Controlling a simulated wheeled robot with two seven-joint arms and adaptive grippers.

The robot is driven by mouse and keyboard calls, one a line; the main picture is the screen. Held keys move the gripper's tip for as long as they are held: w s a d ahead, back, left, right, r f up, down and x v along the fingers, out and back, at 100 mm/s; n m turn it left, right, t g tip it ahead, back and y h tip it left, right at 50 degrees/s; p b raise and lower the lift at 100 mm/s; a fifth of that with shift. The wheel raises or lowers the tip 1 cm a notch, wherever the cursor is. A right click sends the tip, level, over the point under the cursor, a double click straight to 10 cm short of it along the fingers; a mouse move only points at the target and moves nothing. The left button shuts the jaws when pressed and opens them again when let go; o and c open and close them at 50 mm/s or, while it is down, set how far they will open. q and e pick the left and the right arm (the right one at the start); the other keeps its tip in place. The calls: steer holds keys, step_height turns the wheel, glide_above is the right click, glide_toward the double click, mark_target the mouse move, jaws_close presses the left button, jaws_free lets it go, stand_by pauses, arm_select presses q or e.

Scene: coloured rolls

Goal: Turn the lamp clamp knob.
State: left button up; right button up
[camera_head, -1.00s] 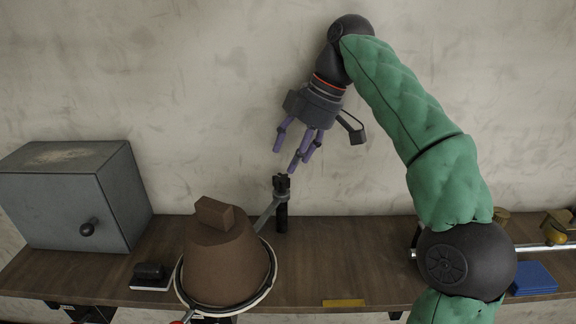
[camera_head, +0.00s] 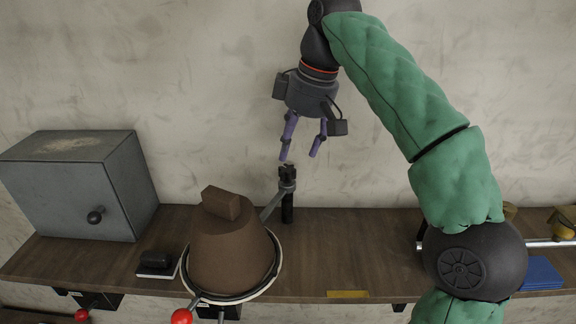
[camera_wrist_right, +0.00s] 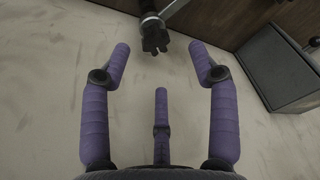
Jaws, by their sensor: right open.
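The clamp knob (camera_head: 287,172) is a black lobed knob on top of a dark upright clamp post near the wall. A grey lamp arm runs from the post to the brown lamp shade (camera_head: 232,255). The knob also shows in the right wrist view (camera_wrist_right: 154,36), at the top between the fingers and beyond their tips. My right gripper (camera_head: 301,158) has purple fingers spread open, pointing down just above the knob. It appears empty and apart from the knob. In the wrist view the right gripper (camera_wrist_right: 160,58) is open too. My left gripper is not in view.
A grey cabinet (camera_head: 70,190) with a black knob stands at the left on the wooden shelf (camera_head: 350,245). A small black block (camera_head: 155,262) sits beside the shade. A yellow strip (camera_head: 347,294) lies at the front edge, and a blue item (camera_head: 540,274) lies at right.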

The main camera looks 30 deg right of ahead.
mark_target(288, 169)
step_height(288, 169, up, 3)
steer(key=s+a+m+t+h, duration=0.1)
steer(key=a+m+t+h, duration=0.2)
steer(key=m, duration=0.8)
steer(key=shift+g+h, duration=0.4)
steer(key=shift+g, duration=0.4)
steer(key=x, duration=1.1)
steer(key=shift+s+d, duration=0.1)
steer(key=shift+s, duration=0.05)
steer(key=shift+c, duration=0.3)
steer(key=shift+s, duration=0.15)
steer(key=c, duration=1)
